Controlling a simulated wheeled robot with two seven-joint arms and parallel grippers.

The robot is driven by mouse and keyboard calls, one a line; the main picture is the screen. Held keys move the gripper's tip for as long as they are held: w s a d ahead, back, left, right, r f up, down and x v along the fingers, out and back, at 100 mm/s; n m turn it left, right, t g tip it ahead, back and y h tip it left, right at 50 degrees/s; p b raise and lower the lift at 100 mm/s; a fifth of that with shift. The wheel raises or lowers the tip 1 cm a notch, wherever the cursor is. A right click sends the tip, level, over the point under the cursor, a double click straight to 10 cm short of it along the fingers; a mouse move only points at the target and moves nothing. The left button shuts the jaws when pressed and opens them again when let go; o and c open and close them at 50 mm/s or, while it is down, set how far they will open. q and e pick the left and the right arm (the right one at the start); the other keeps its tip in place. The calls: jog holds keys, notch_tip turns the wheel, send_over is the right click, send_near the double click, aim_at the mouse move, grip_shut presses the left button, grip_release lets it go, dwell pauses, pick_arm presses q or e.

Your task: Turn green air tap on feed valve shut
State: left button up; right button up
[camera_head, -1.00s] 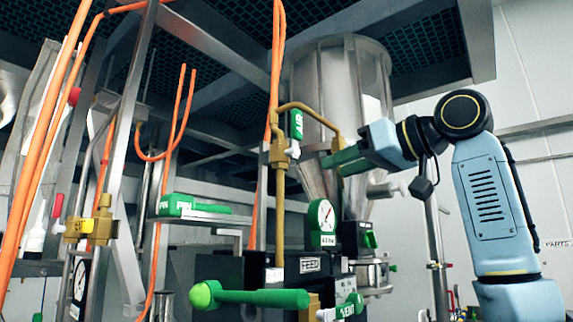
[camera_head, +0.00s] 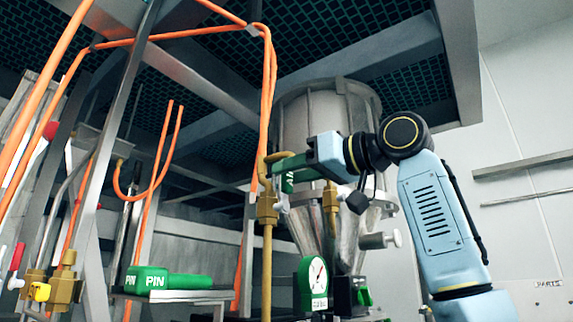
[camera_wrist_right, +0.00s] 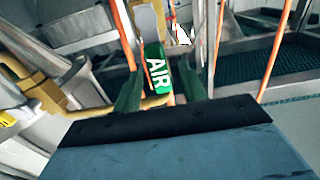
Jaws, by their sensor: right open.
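The green air tap (camera_head: 288,184), with white letters, sits on brass pipework (camera_head: 267,206) left of the steel hopper. In the right wrist view its green AIR handle (camera_wrist_right: 157,68) stands upright between my two fingers. My right gripper (camera_head: 281,165) reaches in from the right at the top of the tap, and its near finger hides part of the handle. In the right wrist view the gripper (camera_wrist_right: 160,84) is open, with one green finger on each side of the handle. I cannot tell whether either finger touches it. My left gripper is not in view.
The steel hopper (camera_head: 325,120) stands just behind my right gripper. Orange hoses (camera_head: 266,100) hang close to the tap. A green PIN handle (camera_head: 165,280) lies lower left, and a round gauge (camera_head: 314,283) is below the tap. Open space lies by the right wall.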

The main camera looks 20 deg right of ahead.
jog(key=shift+x, duration=1.05)
jog(key=shift+s, duration=0.1)
grip_shut()
